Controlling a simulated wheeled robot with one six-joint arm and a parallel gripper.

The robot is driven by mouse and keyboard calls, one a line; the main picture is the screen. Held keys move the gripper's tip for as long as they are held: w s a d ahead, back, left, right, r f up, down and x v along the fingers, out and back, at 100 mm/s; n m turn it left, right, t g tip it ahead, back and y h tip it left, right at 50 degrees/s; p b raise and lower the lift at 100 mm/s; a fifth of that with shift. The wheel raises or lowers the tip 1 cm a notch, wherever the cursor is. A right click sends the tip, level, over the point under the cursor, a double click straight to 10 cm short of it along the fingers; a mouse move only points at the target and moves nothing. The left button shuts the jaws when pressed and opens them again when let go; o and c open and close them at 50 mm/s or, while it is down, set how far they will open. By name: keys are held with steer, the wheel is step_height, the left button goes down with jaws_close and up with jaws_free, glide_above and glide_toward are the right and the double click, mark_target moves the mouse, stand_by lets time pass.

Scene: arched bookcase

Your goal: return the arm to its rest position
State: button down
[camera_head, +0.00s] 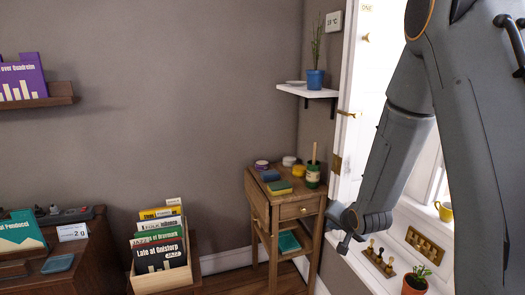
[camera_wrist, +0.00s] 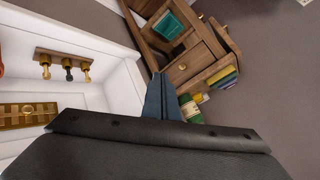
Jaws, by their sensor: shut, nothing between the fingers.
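My arm comes down from the top right of the head view, grey and bent. My gripper (camera_head: 349,226) hangs at its lower end, in front of the white door frame and right of the small wooden side table (camera_head: 262,212). In the wrist view the dark fingers of my gripper (camera_wrist: 162,85) lie together, shut, with nothing held. The side table also shows in the wrist view (camera_wrist: 195,62), beyond the fingertips. The arm touches nothing that I can see.
The side table bears a green jar (camera_head: 313,175), books and small tins. A white wall shelf (camera_head: 307,91) holds a blue pot (camera_head: 315,78). A brass hook rack (camera_head: 379,262) and a potted plant (camera_head: 415,281) stand low right. A record crate (camera_head: 162,275) stands left.

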steer(key=s+a+r+n+g+p, duration=0.1)
steer(key=s+r+n+g, duration=0.1)
steer(key=s, duration=0.8)
steer(key=s+a+r+n+g+p, duration=0.1)
steer(key=s+r+n+g+p, duration=0.1)
steer(key=s+r, duration=0.4)
steer(key=s+a+r+n+g+p, duration=0.2)
steer(key=s+r+n+g, duration=0.1)
steer(key=s, duration=1.2)
steer(key=r+g, duration=0.1)
steer(key=g, duration=0.1)
steer(key=shift+s+r+g+h, duration=0.25)
steer(key=shift+s+g+h, duration=0.05)
steer(key=shift+s, duration=0.05)
